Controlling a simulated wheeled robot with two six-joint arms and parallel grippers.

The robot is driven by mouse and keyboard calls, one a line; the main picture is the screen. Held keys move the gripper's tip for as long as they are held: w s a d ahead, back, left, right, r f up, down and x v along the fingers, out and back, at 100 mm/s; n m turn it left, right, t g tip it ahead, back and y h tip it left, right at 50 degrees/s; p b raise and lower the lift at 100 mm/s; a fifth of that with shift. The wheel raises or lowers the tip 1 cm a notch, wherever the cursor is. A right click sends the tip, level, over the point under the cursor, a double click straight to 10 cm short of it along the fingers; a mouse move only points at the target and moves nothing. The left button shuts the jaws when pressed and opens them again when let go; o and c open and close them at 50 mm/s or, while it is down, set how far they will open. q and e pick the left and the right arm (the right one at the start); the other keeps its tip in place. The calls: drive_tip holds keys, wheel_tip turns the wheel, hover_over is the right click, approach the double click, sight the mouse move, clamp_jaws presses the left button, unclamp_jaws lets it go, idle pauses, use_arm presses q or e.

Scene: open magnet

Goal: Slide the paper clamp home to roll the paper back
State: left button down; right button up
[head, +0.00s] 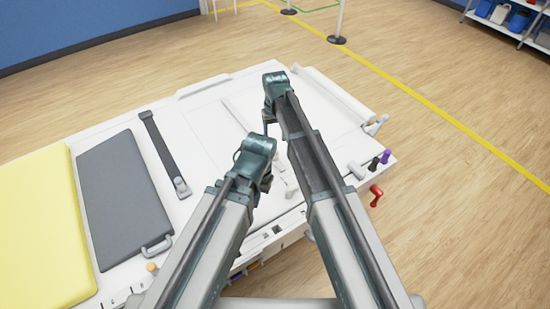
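A white roll (338,92), which looks like the paper roll, lies along the right edge of the white table (115,250). A dark bar (163,152) with a grey block (181,187) at its near end lies on the table's left half. I cannot tell for certain which part is the paper clamp. My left gripper (266,180) is over the middle of the table, and my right gripper (268,118) is farther back. My wrists and forearms hide most of both grippers' fingers and the surface beneath them, so their opening and any contact do not show.
A grey panel with a handle (120,200) and a yellow pad (40,225) cover the table's left side. White, black, purple and red knobs or handles stand at the right corner, including a red one (376,194). The wooden floor (470,210) right of the table is clear.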

use_arm(q)
wheel_tip(320, 180, down, 8)
drive_tip(key=b, duration=0.7)
drive_tip(key=shift+f, duration=0.25)
use_arm(e)
wheel_tip(320, 180, down, 8)
drive_tip(key=shift+f, duration=0.25)
use_arm(q)
drive_tip(key=shift+r, duration=0.1)
use_arm(e)
clamp_jaws()
